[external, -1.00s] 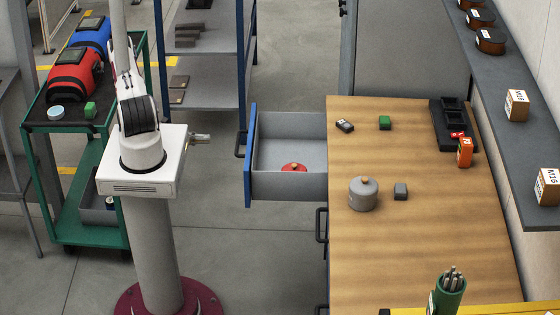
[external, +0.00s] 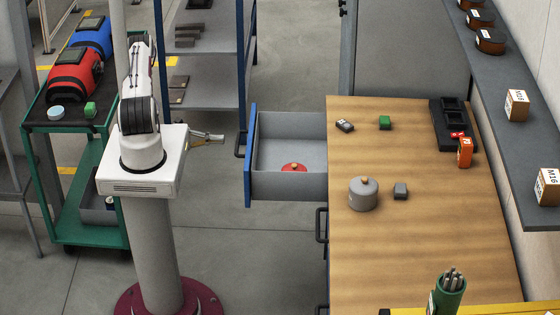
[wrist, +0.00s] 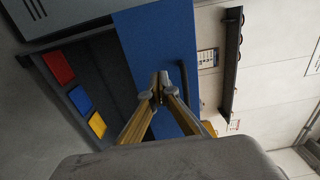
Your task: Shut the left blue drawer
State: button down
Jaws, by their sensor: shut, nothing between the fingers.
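The open blue drawer (external: 250,158) sticks out leftward from the wooden bench in the external view, with a blue front, grey inside and a dark handle (external: 240,146). A red round item (external: 293,168) lies inside it. My gripper (external: 220,138) is shut and empty, just left of the drawer front near the handle, apparently apart from it. In the wrist view the closed fingertips (wrist: 161,82) overlap a large blue panel (wrist: 160,38), which looks like the drawer front. A dark handle is partly visible behind the fingers; contact cannot be told.
The bench top (external: 420,250) carries a grey lidded pot (external: 363,194) and small blocks. A blue-framed shelf rack (external: 240,70) stands behind the gripper. A green trolley (external: 70,127) stands left. The floor below the drawer is clear.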

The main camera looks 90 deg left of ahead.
jog(key=w, duration=0.8)
jog(key=shift+w, duration=0.4)
jog(key=shift+w, duration=0.15)
dwell(0.7)
jog(key=w, duration=2.8)
jog(key=shift+s, duration=0.1)
send_over(280, 153)
dwell(0.8)
dwell(0.6)
